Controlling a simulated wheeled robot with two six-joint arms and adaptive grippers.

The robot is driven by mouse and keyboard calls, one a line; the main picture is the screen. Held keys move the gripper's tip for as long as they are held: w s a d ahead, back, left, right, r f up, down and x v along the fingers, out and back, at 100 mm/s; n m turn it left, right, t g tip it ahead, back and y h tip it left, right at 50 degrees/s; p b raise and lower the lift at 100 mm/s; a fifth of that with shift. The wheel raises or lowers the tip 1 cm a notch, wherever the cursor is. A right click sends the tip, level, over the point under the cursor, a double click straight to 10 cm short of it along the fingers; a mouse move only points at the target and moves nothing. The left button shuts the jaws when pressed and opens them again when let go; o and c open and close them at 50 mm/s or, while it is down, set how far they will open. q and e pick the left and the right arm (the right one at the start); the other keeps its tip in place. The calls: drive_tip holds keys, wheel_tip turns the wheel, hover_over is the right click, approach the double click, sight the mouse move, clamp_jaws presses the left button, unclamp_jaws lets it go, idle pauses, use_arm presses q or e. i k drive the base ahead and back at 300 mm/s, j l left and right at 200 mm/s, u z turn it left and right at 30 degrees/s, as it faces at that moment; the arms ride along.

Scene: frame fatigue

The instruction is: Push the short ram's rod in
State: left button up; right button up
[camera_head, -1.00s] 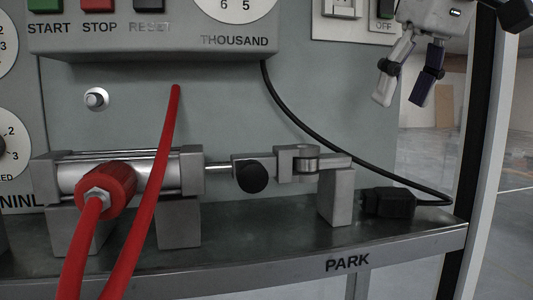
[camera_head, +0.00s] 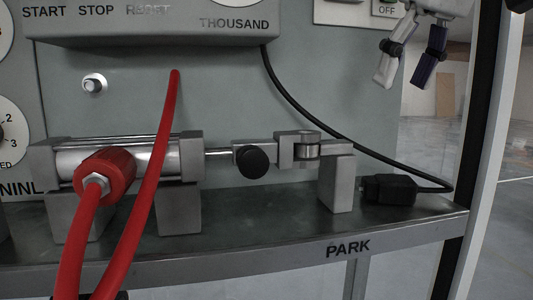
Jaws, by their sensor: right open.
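The short ram (camera_head: 188,160) lies level on grey blocks on the shelf, a silver cylinder with square end caps. Its thin rod (camera_head: 218,154) sticks out of the right end cap and runs to a grey rod-end block with a black knob (camera_head: 251,162). A clevis joint (camera_head: 299,146) follows, over an upright grey block (camera_head: 337,183). My right gripper (camera_head: 401,84) hangs at the upper right, open and empty, its fingers pointing down, well above and to the right of the rod. My left gripper cannot be made out.
A red hose with a red fitting (camera_head: 105,175) crosses in front of the cylinder. A black cable (camera_head: 300,112) runs down to a black plug (camera_head: 388,190) on the shelf. The steel shelf (camera_head: 260,215) is clear before the rod; its front edge is marked PARK.

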sight(253, 158)
drive_tip(key=k, duration=1)
